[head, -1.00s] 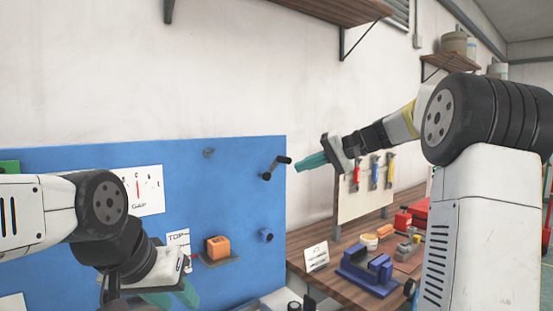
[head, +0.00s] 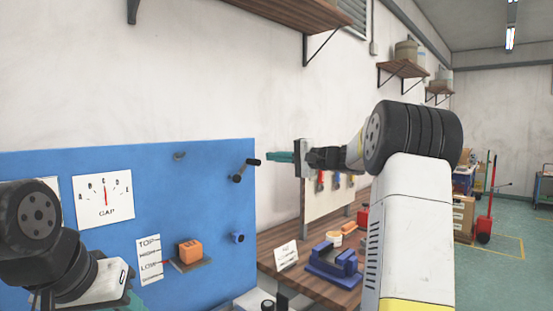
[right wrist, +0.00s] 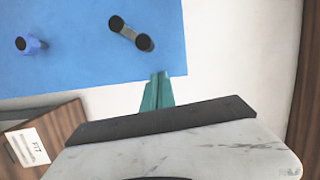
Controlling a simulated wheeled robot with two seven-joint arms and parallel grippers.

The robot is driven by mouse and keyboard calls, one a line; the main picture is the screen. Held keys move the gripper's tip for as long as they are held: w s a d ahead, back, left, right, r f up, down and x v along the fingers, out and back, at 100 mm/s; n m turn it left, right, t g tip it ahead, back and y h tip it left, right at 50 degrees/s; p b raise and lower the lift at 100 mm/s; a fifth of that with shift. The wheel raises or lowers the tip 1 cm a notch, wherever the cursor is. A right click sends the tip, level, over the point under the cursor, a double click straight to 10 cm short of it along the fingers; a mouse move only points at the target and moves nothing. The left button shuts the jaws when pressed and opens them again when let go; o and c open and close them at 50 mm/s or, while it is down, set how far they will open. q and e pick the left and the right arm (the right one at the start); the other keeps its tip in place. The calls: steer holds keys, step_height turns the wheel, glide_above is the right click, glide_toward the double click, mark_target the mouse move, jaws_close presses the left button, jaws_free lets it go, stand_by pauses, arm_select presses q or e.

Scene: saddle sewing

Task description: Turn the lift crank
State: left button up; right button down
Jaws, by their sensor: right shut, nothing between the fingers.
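A black crank (head: 245,171) with a short arm and a knob handle is mounted near the right edge of a blue panel (head: 205,205). It also shows at the top of the right wrist view (right wrist: 131,33). My right gripper (head: 272,157), with teal fingers, is shut and empty just right of the crank, apart from it. In the right wrist view the closed fingertips (right wrist: 161,78) lie below the crank, near the panel's edge. An orange block (head: 190,250) sits on a small ledge beside a TOP/HIGH/LOW scale (head: 149,259). My left gripper (head: 130,301) is mostly cut off at the bottom left.
A GAP dial (head: 103,201) and a blue knob (head: 237,238) are on the panel. A wooden bench (head: 268,243) to the right holds a blue vise-like block (head: 332,262) and a FIT card (head: 286,255). A tool board (head: 318,203) stands behind my right gripper.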

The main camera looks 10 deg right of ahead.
steer(key=a, duration=0.1)
steer(key=s+a, duration=0.2)
steer(key=shift+a+f, duration=0.3)
steer(key=shift+a+f, duration=0.1)
steer(key=shift+s+a+r+n, duration=0.4)
steer(key=shift+a+r+n, duration=0.15)
steer(key=shift+n, duration=0.45)
